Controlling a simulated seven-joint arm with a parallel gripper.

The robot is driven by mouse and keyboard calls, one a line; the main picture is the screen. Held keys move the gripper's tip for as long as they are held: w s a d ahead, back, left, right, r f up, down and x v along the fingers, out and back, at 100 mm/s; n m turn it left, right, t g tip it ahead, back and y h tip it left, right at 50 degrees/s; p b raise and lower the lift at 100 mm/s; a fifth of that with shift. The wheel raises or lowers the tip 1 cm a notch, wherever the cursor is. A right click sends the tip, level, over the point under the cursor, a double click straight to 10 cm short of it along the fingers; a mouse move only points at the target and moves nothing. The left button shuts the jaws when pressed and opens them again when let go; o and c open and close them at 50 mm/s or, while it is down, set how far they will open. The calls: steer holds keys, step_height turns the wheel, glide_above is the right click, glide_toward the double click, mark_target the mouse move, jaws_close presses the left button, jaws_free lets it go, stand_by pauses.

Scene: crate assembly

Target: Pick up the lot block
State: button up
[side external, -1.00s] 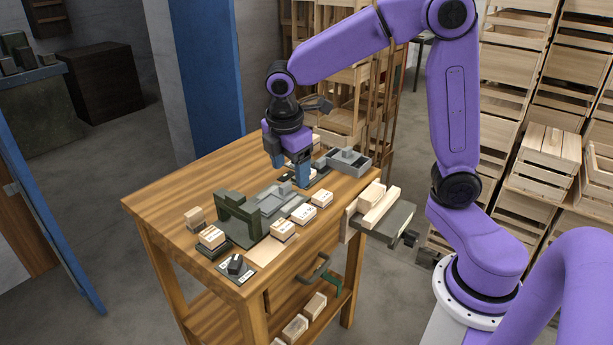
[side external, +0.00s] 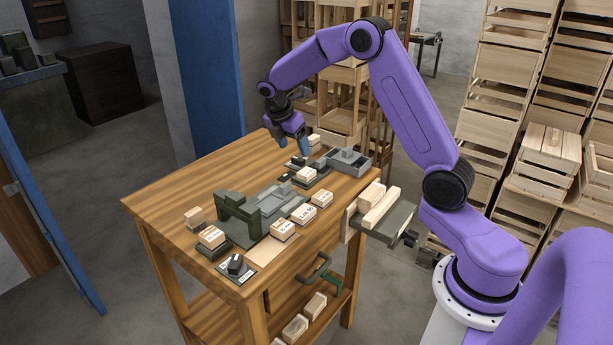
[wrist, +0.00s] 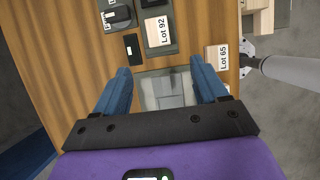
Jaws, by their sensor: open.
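Several pale wooden lot blocks with printed labels sit on the workbench. In the wrist view, the block marked Lot 92 (wrist: 157,31) sits in a dark holder ahead of my gripper (wrist: 160,68), and the block marked Lot 65 (wrist: 222,57) lies near the bench's right edge. In the side view, one block (side external: 307,174) rests on a dark base below and in front of my gripper (side external: 293,150); its label is too small to read. My gripper is open and empty, its blue fingers apart above the bench.
A grey metal fixture (wrist: 168,92) shows between my fingers in the wrist view. In the side view, a green bracket (side external: 238,213), a grey tray (side external: 350,160) and more blocks crowd the bench. A vise with wooden strips (side external: 378,208) juts from its side. The bench's left part is bare.

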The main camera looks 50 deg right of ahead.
glide_above(305, 172)
steer(key=a, duration=0.3)
step_height(305, 172, down, 7)
steer(key=shift+s+r, duration=0.15)
steer(key=shift+d+x, duration=0.25)
steer(key=shift+x, duration=2.4)
steer(key=shift+r, duration=0.15)
steer(key=c, duration=1.1)
steer(key=shift+r, duration=0.1)
